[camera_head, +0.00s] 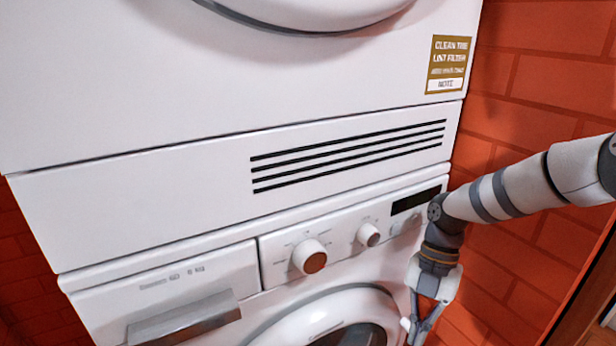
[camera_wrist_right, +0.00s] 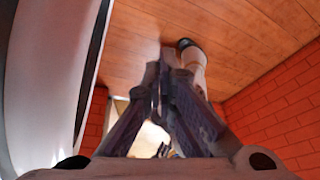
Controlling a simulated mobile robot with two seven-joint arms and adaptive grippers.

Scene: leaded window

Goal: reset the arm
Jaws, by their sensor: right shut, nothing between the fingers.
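My right arm (camera_head: 510,190) comes in from the right in the head view, in front of the brick wall. My right gripper (camera_head: 414,334) points down at the right side of the washing machine (camera_head: 235,268), close to the round door. Its tips are near the bottom edge of the picture. In the right wrist view the two dark fingers of the gripper (camera_wrist_right: 166,72) meet, shut with nothing between them. Whether the gripper touches the machine cannot be told. My left gripper is in neither view.
A white dryer (camera_head: 130,80) with a vent grille is stacked on the washer. The washer has two knobs (camera_head: 309,257), a detergent drawer (camera_head: 180,318) and a round door (camera_head: 325,318). Red brick walls (camera_head: 540,70) stand close by. Wooden floor (camera_wrist_right: 235,35) shows in the wrist view.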

